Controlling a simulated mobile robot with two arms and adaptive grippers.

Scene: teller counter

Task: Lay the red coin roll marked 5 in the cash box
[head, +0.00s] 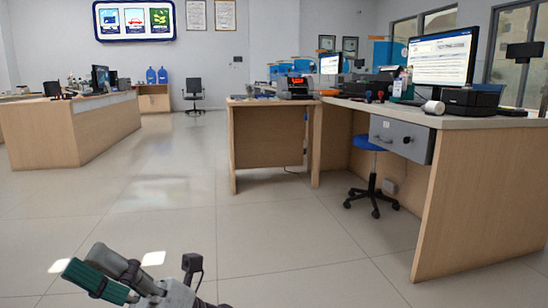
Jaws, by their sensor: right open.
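My right gripper (100,273) is at the bottom left of the head view, low over the open floor. It is open and no object shows in it. It is far from the counters. My left gripper is not in view. I cannot make out a red coin roll marked 5. I cannot pick out the cash box; a grey metal drawer unit (398,137) hangs under the right counter's edge.
The right counter (480,121) carries a monitor (442,58) and other items. A blue-seated stool (368,143) stands beneath it. A lower wooden desk (268,148) adjoins it. Another counter (100,127) is at the left. The tiled floor (170,200) between is clear.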

